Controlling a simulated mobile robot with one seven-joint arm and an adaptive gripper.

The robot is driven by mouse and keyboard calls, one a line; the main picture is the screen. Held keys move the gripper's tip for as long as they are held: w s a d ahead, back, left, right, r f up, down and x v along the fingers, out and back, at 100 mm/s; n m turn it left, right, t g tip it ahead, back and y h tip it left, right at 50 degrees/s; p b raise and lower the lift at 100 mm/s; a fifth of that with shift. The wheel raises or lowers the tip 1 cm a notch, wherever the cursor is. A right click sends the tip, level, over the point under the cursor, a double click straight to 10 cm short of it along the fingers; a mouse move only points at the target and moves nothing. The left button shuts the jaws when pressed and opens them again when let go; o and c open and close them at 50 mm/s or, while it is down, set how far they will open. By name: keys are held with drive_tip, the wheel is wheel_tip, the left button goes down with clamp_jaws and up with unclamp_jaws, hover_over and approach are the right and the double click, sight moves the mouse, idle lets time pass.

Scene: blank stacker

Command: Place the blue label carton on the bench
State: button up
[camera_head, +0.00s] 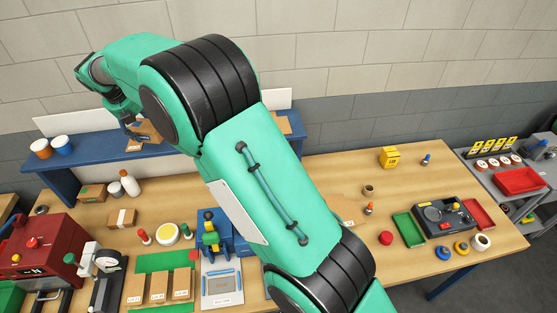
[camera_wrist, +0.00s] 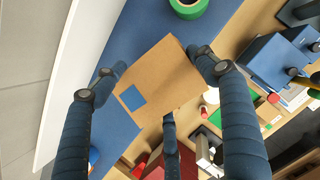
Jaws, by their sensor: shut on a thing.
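The blue label carton (camera_wrist: 165,70) is a brown cardboard box with a blue square label (camera_wrist: 132,97) on the face toward the wrist camera. My gripper (camera_wrist: 157,68) is shut on it, with fingers on its two opposite sides. In the head view the carton (camera_head: 147,131) shows at the far left, at the raised blue shelf, partly hidden by my gripper (camera_head: 125,112). I cannot tell whether it touches the shelf. The wooden bench (camera_head: 425,165) stretches below and to the right. My arm hides the middle of the bench.
The blue shelf (camera_head: 70,164) carries cups at its left and a green tape roll (camera_wrist: 188,7). The left bench is crowded with small cartons, bottles, a red machine (camera_head: 45,248) and a blue fixture (camera_head: 213,240). Bare wood shows right of my arm, before the green tray (camera_head: 408,230).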

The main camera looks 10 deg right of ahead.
drive_tip(key=w+d+r+m+h+b, duration=0.1)
drive_tip(key=w+d+r+m, duration=0.15)
drive_tip(key=d, duration=1.65)
drive_tip(key=w+d+r+m+b, duration=0.1)
drive_tip(key=w+d+r, duration=0.2)
drive_tip(key=d, duration=1.6)
drive_tip(key=w+d+r+m+h+b, duration=0.1)
drive_tip(key=w+d+r, duration=0.2)
drive_tip(key=d, duration=1.6)
drive_tip(key=s+d+f+m+b, duration=0.1)
drive_tip(key=s+d+f+b, duration=0.2)
drive_tip(key=s+d+f, duration=0.3)
drive_tip(key=s+d+f+m+g+b, duration=0.1)
drive_tip(key=s+d+f+b, duration=0.3)
drive_tip(key=d+f, duration=1.3)
drive_tip(key=s+d+f+m+g+b, duration=0.1)
drive_tip(key=s+d+f+m+b, duration=0.2)
drive_tip(key=s+d+f, duration=0.7)
drive_tip(key=d+f+b, duration=0.1)
drive_tip(key=d+f, duration=0.1)
drive_tip(key=d, duration=1.5)
drive_tip(key=shift+s+d+f+h, duration=0.2)
drive_tip(key=shift+f+h, duration=0.05)
drive_tip(key=shift+h, duration=0.15)
drive_tip(key=shift+s+d+f, duration=0.15)
drive_tip(key=shift+s+d, duration=0.05)
drive_tip(key=shift+d, duration=0.05)
drive_tip(key=shift+c, duration=0.2)
drive_tip(key=shift+f+b, duration=0.1)
drive_tip(key=shift+b, duration=0.2)
